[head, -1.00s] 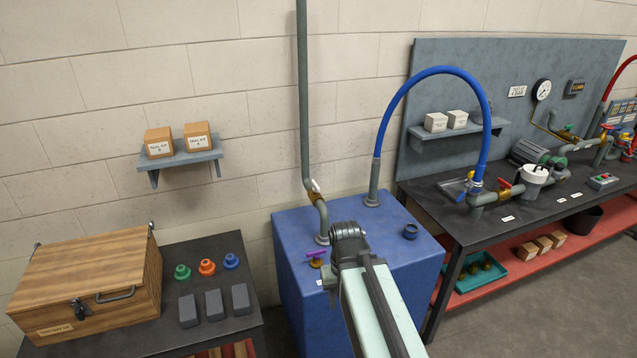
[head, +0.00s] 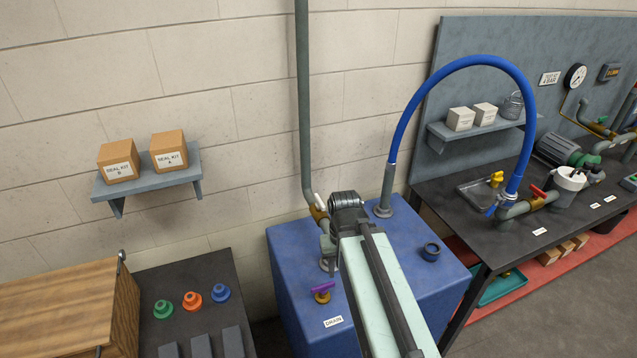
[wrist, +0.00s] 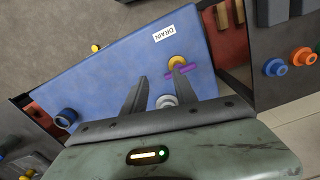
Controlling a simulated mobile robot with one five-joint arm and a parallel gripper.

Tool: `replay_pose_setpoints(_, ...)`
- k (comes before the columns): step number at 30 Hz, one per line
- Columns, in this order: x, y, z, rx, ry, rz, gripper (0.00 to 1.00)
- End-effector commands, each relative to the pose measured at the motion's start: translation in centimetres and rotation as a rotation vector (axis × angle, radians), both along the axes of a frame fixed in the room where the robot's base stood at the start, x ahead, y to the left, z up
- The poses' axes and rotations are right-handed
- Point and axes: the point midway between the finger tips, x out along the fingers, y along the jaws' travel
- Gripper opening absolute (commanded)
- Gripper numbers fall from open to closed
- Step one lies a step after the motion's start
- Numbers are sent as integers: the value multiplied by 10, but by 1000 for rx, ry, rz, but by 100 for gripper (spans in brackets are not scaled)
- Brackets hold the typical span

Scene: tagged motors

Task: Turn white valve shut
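The white valve handle (head: 310,199) shows in the head view on a brass valve body (head: 318,213), low on the grey vertical pipe above the blue tank (head: 290,262). The handle is partly seen, tilted beside the pipe, just left of the end of my arm. I cannot make out the white handle in the wrist view. My gripper (wrist: 160,75) is open and empty in the wrist view. Its two fingers stand apart over the tank top, near a grey pipe flange (wrist: 167,101).
A purple drain valve (head: 322,290) with a DRAIN label (head: 333,321) sits on the tank; it also shows in the wrist view (wrist: 180,69). A blue hose (head: 462,59) arches to the dark bench (head: 450,230) at right. A shelf (head: 150,184) with boxes hangs at left.

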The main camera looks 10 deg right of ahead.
Motion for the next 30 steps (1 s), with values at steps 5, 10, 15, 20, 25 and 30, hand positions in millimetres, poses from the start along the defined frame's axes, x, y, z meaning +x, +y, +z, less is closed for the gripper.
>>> replay_pose_setpoints(5, 12, 3, 0, 0, -1, 7, 34)
replay_pose_setpoints(10, 11, 4, 2, 0, -4, 7, 34)
replay_pose_setpoints(15, 26, 8, 13, 1, -5, 26, 34)
replay_pose_setpoints(20, 89, 17, 47, -1, -6, 76, 34)
replay_pose_setpoints(25, 181, 10, 82, 1, -1, 128, 34)
replay_pose_setpoints(30, 251, 11, 108, 1, -1, 181, 34)
